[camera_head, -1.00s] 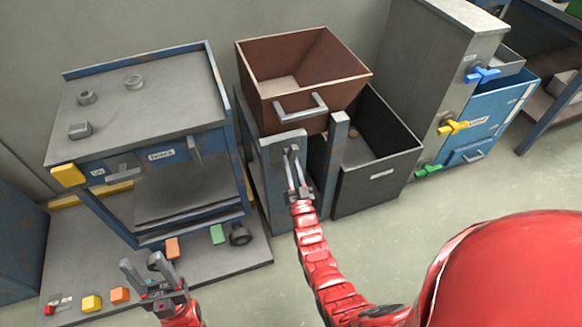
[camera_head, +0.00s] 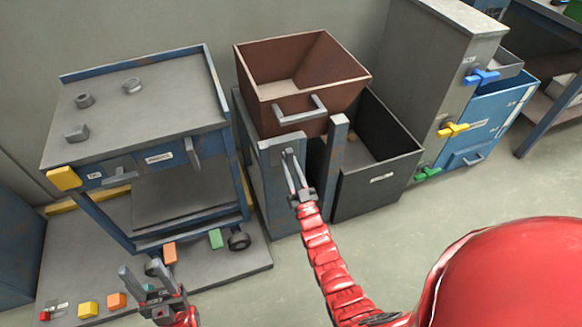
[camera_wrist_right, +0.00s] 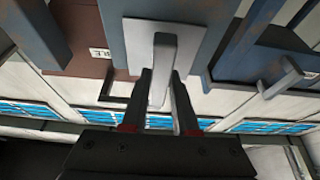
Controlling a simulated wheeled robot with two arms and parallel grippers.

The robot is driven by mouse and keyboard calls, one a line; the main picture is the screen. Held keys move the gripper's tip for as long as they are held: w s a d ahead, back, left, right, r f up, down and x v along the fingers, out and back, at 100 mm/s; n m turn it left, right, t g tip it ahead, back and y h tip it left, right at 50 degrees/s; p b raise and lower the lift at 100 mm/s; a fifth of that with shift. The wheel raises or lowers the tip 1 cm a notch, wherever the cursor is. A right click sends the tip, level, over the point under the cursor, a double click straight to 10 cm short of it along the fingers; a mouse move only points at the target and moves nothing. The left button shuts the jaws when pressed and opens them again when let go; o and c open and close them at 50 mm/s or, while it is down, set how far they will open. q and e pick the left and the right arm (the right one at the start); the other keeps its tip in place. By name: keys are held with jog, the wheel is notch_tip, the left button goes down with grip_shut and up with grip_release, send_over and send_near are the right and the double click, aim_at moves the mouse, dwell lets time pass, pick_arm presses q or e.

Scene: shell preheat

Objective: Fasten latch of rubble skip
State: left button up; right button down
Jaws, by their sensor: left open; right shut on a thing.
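The brown rubble skip (camera_head: 300,88) with a grey bar handle (camera_head: 300,110) sits upright on a blue-grey stand. My right gripper (camera_head: 293,172) is at the front of the stand, below the skip's handle. It is shut on a small grey lever, apparently the latch, at the stand's front plate (camera_head: 282,152). In the right wrist view the grey latch (camera_wrist_right: 160,70) lies between the two dark fingers (camera_wrist_right: 158,100) against a pale plate. My left gripper (camera_head: 143,279) is open and empty, low at the left near the workbench's base.
A dark open bin (camera_head: 375,155) is right of the stand. A grey cabinet with blue (camera_head: 478,76), yellow (camera_head: 453,130) and green (camera_head: 428,173) handles stands further right. Coloured blocks lie on the base plate.

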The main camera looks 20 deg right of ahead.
jog(key=c, duration=0.7)
grip_release()
jog(key=v, duration=1.7)
jog(key=shift+s+f+p, duration=0.15)
jog(key=shift+s+p, duration=0.1)
jog(key=shift+p, duration=0.15)
